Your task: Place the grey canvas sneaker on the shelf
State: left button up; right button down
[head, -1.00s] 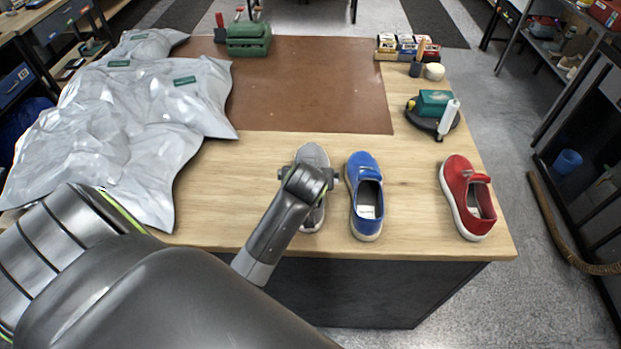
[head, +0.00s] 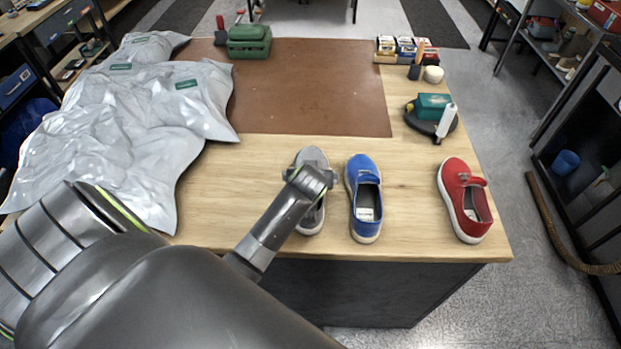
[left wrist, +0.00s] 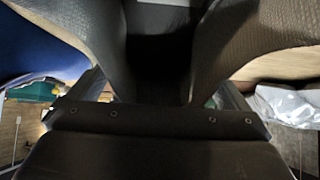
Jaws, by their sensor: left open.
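The grey canvas sneaker (head: 311,220) stands on the wooden bench near its front edge, left of the blue sneaker (head: 364,199). My left gripper (head: 311,178) is over its middle and hides part of it. The fingers are apart, one towards each side of the shoe; whether they touch it I cannot tell. In the left wrist view, the sneaker's grey upper (left wrist: 250,45) and dark opening fill the upper middle, very close. My right gripper is not in view. A shelf rack (head: 545,65) stands at the far right.
The blue sneaker is close to the right of my gripper. A red sneaker (head: 465,200) stands further right. Crumpled silver bags (head: 110,130) cover the bench's left side. A brown mat (head: 310,85) is bare. A round dark tray (head: 410,117) holds a green box (head: 433,106).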

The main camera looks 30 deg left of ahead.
pick_arm(q)
jog(key=c, duration=1.4)
